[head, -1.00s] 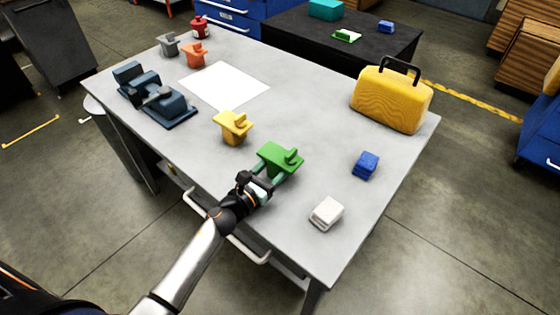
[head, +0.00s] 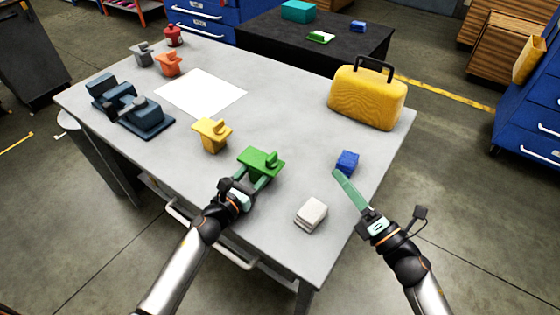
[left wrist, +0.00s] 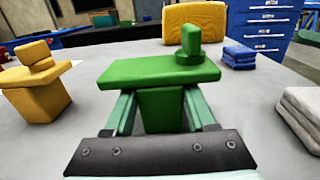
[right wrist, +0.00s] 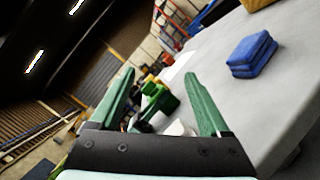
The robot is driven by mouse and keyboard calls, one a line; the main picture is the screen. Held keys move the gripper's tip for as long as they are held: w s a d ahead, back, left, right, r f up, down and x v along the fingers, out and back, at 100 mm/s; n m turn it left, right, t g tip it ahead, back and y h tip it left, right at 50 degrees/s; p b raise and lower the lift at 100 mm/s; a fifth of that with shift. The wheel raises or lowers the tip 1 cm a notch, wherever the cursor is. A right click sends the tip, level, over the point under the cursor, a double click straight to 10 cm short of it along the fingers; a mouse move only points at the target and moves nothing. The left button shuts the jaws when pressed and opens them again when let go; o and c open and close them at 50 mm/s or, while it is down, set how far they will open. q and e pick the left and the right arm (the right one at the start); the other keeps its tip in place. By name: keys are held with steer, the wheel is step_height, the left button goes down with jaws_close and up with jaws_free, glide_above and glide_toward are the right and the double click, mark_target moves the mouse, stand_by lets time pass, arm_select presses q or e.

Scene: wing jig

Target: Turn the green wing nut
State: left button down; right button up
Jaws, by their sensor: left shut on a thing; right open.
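The green block (head: 255,165) stands near the table's front edge, with a flat plate on top and the upright green wing nut (head: 273,156) on the plate. In the left wrist view the wing nut (left wrist: 190,45) rises at the plate's right part. My left gripper (head: 249,182) is shut on the block's body below the plate, one finger on each side. My right gripper (head: 348,187) is open and empty, to the right of the green block and apart from it, near the table's right edge. Its two fingers stand apart in the right wrist view (right wrist: 162,98).
A yellow block (head: 211,134) stands left of the green one. White pads (head: 311,214) and blue pads (head: 347,162) lie to its right. A yellow case (head: 367,97), a white sheet (head: 201,92) and a dark blue fixture (head: 130,107) are farther off. Bare tabletop lies behind the green block.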

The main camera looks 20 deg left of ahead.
mark_target(273, 160)
steer(key=a+n+g+y, duration=0.1)
steer(key=n+g, duration=0.1)
steer(key=n, duration=0.3)
steer(key=a+n+g, duration=0.1)
steer(key=n+g, duration=0.2)
steer(key=n, duration=0.2)
steer(key=a+n+g+y, duration=0.1)
steer(key=a+n+g, duration=0.1)
steer(key=n, duration=0.3)
steer(key=shift+s+f+n+g+y, duration=0.15)
steer(key=shift+f+n+g+y, duration=0.2)
steer(key=shift+g, duration=0.25)
steer(key=shift+a+f+n, duration=0.15)
steer(key=shift+a+n, duration=0.05)
steer(key=shift+n, duration=0.15)
steer(key=x, duration=1.1)
steer(key=shift+a+f, duration=0.2)
steer(key=shift+a, duration=0.05)
jaws_close()
